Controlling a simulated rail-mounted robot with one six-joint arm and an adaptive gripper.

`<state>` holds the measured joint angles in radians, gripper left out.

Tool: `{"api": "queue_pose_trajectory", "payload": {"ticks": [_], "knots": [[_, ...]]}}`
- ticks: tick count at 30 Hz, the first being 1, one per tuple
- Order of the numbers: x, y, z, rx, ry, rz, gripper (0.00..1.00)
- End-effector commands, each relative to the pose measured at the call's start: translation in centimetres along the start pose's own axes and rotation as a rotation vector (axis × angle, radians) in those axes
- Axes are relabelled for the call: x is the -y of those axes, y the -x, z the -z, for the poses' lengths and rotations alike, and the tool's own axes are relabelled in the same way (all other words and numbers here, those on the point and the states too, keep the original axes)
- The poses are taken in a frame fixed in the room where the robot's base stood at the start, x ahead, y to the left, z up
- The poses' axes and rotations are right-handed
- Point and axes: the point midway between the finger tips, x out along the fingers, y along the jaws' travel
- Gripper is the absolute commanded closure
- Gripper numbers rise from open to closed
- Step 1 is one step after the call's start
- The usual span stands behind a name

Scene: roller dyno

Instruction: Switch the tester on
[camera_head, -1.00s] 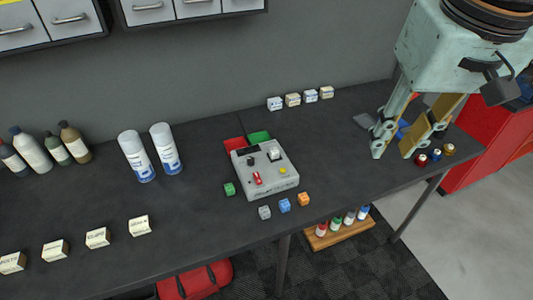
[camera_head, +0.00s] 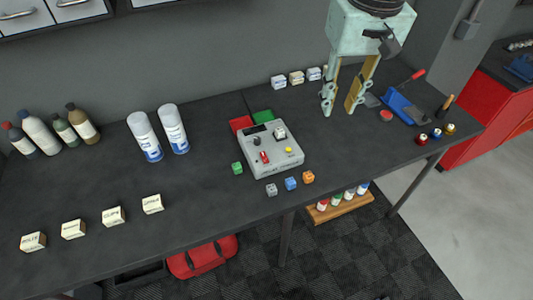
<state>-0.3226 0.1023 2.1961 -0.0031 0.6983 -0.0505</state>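The tester is a light grey box (camera_head: 275,160) on the dark bench, near the middle of the head view. Its top carries a red switch (camera_head: 264,157), a black knob (camera_head: 257,141), a yellow button (camera_head: 289,150), a pale switch or connector (camera_head: 280,134) and a small dark display (camera_head: 255,130). Which way the red switch is set is too small to tell. My gripper (camera_head: 338,112) is above the bench to the right of the tester and apart from it. Its two fingers are spread, with nothing visible between them.
Small cubes (camera_head: 290,184) lie in front of the tester, with a green one (camera_head: 237,168) at its left. Red (camera_head: 241,124) and green (camera_head: 263,117) pads lie behind it. Spray cans (camera_head: 146,137) stand left. A blue dustpan-like object (camera_head: 402,107) and small bottles (camera_head: 436,134) are right.

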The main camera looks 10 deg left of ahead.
Motion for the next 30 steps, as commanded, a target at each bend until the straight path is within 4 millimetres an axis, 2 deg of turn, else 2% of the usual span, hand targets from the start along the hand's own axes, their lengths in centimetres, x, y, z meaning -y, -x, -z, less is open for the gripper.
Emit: {"api": "queue_pose_trajectory", "payload": {"ticks": [3,15,24,30], "knots": [[1.3,-1.2,1.4,0.016,0.026,0.004,0.75],[7.1,-6.1,4.3,0.072,0.117,0.018,0.75],[11.8,-10.0,5.6,0.113,0.186,0.024,0.75],[14.3,-12.2,5.9,0.135,0.220,0.026,0.75]]}}
